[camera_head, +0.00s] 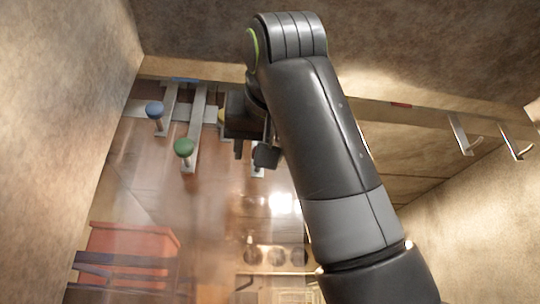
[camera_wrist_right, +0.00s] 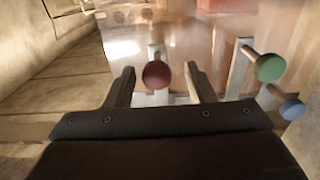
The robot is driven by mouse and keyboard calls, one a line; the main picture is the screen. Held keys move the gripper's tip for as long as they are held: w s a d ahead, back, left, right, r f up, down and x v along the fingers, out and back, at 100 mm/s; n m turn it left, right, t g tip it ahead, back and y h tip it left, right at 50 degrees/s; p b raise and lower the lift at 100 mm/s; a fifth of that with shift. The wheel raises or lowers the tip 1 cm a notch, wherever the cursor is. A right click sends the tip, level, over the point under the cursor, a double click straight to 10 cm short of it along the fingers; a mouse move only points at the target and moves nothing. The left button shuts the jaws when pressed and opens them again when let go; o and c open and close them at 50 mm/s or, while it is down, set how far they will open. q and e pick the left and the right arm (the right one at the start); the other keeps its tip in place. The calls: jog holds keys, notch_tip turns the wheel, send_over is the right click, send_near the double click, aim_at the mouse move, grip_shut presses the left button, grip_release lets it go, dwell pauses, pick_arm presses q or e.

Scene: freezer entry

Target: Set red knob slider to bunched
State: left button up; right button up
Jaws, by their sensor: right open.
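The red knob (camera_wrist_right: 156,75) is a dark red round knob on a pale metal bracket in the right wrist view. My right gripper (camera_wrist_right: 160,80) is open, with one finger on each side of the knob. Small gaps show beside the knob, and I see no clear contact. In the head view my right gripper (camera_head: 252,153) is up by the rail and hides the red knob. A clear strip curtain hangs below the knobs. My left gripper is not in view.
A blue knob (camera_head: 155,109) and a green knob (camera_head: 183,147) sit on brackets left of my right gripper. Part of a yellow knob (camera_head: 221,116) shows beside it. Metal hooks (camera_head: 463,135) are at right. A red crate (camera_head: 130,242) shows through the curtain.

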jog(key=s+b, duration=0.4)
jog(key=s, duration=0.9)
jog(key=shift+s+d, duration=0.35)
jog(key=shift+d, duration=0.05)
